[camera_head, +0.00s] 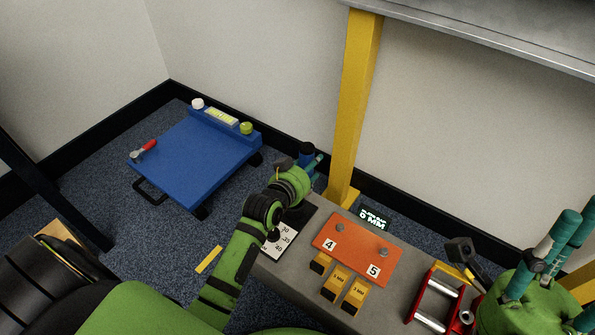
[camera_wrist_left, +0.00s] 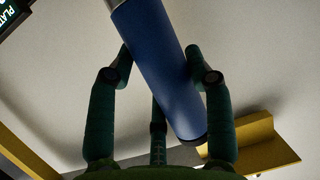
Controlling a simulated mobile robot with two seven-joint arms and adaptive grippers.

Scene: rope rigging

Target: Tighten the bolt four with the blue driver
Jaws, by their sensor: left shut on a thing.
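My left gripper (camera_head: 314,161) is shut on the blue driver (camera_head: 306,149), up beyond the workbench's far left corner. In the left wrist view the driver's thick blue handle (camera_wrist_left: 160,65) is tilted between the fingers (camera_wrist_left: 163,78), with a bit of grey metal at its upper end. Bolt four (camera_head: 339,227) stands in the orange plate (camera_head: 362,262) beside the label 4, to the right of and below the gripper. The driver is apart from it. My right gripper (camera_head: 580,214) is at the right edge, its fingers spread and empty.
A second bolt (camera_head: 383,252) stands by label 5. Yellow blocks (camera_head: 338,284), a scale card (camera_head: 290,237), a display (camera_head: 375,217) and a red frame with rollers (camera_head: 436,299) crowd the bench. A yellow post (camera_head: 357,105) rises behind. A blue cart (camera_head: 190,165) stands on the floor.

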